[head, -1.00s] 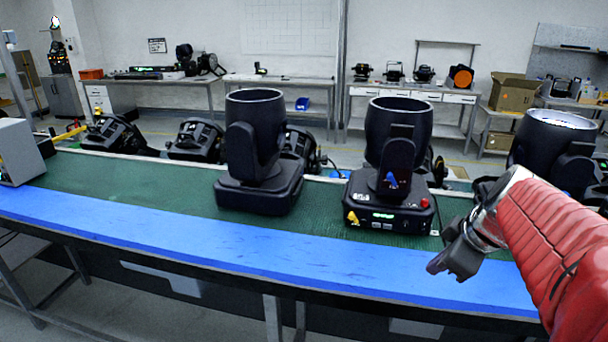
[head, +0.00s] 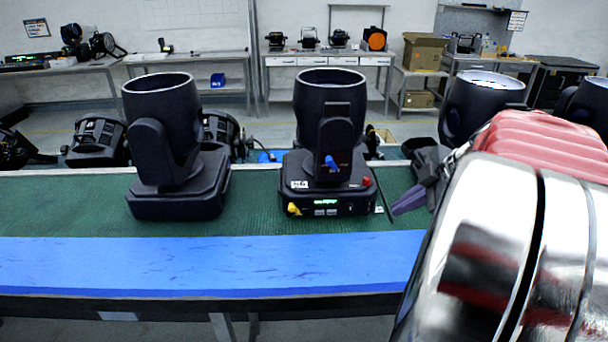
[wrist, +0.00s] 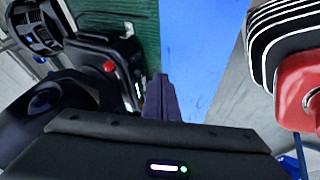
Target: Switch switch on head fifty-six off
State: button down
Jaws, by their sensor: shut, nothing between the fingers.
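A black moving-head light (head: 329,130) stands upright on the green belt in the middle of the head view. The red button also shows in the wrist view (wrist: 108,66). My gripper (head: 408,201) is shut and empty, to the right of this light and apart from it. Its fingers point down-left in the head view; they also show in the wrist view (wrist: 163,98).
Another black light (head: 170,150) stands to the left, and more (head: 478,105) stand behind my arm at right. Tilted lights (head: 97,141) lie behind the belt. The blue strip (head: 200,265) along the front edge is clear. Benches line the back wall.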

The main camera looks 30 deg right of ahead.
aim_at(369, 206)
jog(key=shift+d+r, duration=0.1)
jog(key=shift+d, duration=0.3)
jog(key=shift+w, duration=0.1)
jog(key=x, duration=0.9)
jog(key=shift+w+a+f, duration=0.1)
jog(key=shift+w+f, duration=0.1)
jog(key=shift+f, duration=0.15)
jog(key=w+d, duration=0.1)
jog(key=w, duration=0.1)
jog(key=shift+w+d+f, duration=0.15)
jog(key=shift+w+f, duration=0.1)
jog(key=shift+f, duration=0.05)
jog(key=shift+w+d, duration=0.35)
jog(key=shift+w, duration=0.15)
